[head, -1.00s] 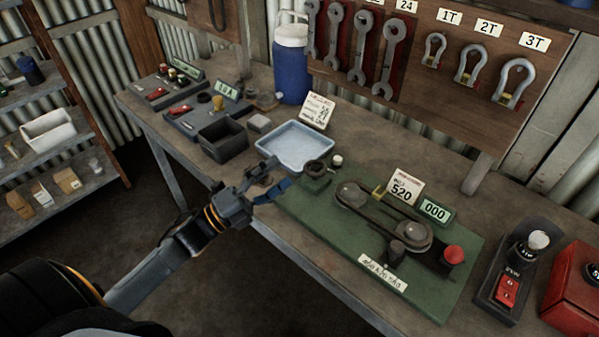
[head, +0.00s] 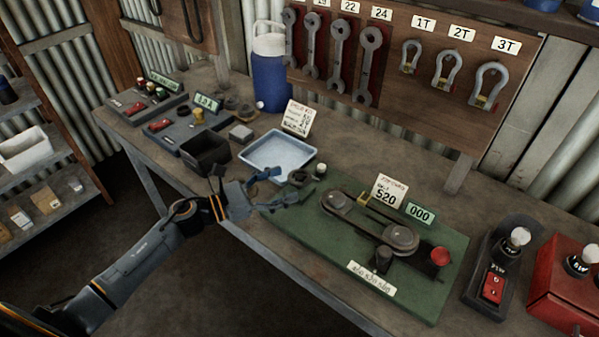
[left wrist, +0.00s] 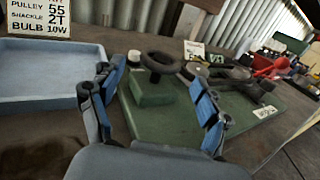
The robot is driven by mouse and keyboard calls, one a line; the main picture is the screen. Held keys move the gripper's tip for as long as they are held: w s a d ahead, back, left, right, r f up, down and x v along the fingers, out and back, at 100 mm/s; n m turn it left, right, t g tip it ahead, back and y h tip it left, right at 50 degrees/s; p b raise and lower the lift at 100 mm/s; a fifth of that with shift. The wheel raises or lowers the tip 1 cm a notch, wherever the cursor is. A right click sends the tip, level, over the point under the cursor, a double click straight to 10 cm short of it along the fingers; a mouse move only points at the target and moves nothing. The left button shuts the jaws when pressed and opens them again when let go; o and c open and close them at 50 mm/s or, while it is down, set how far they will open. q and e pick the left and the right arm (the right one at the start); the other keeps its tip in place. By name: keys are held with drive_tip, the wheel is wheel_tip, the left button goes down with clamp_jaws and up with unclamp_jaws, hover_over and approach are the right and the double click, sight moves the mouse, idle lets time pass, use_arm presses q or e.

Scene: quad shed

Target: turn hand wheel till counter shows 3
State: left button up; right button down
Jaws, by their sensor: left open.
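The hand wheel (head: 299,177), a small dark ring, stands at the left end of the green board (head: 318,232). In the left wrist view the wheel (left wrist: 161,62) sits above a green block (left wrist: 151,88). The small green counter (head: 420,213) reads 000 behind the belt and pulleys. My left gripper (head: 285,188) is open, just left of the wheel. In the left wrist view its two blue-padded fingers (left wrist: 158,77) are spread, with the wheel and block beyond and between them. I cannot tell any contact. My right gripper is out of view.
A blue tray (head: 247,161) lies close behind the left gripper. The belt and pulleys (head: 400,238), a red knob (head: 441,256) and a 520 card (head: 387,190) stand right of the wheel. A switch box (head: 492,287) is farther right. The table's front edge runs below the gripper.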

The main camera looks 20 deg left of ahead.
sight(300, 176)
use_arm(q)
drive_tip(key=p+x, duration=0.1)
drive_tip(key=x, duration=0.4)
drive_tip(key=c, duration=1.2)
drive_tip(key=shift+s+d+n+t+y, duration=0.1)
drive_tip(key=shift+n+t+y, duration=0.2)
drive_tip(key=shift+y, duration=0.1)
drive_tip(key=n+t+y+p, duration=0.1)
drive_tip(key=n+t+y, duration=0.2)
drive_tip(key=n+y, duration=0.1)
drive_tip(key=shift+y+p, duration=0.4)
drive_tip(key=shift+y, duration=0.3)
drive_tip(key=shift+n+t+y+p, duration=0.35)
drive_tip(key=shift+n+t+y, duration=0.45)
drive_tip(key=shift+n+y, duration=1.15)
drive_tip(key=shift+m+y, duration=0.25)
drive_tip(key=shift+y, duration=0.3)
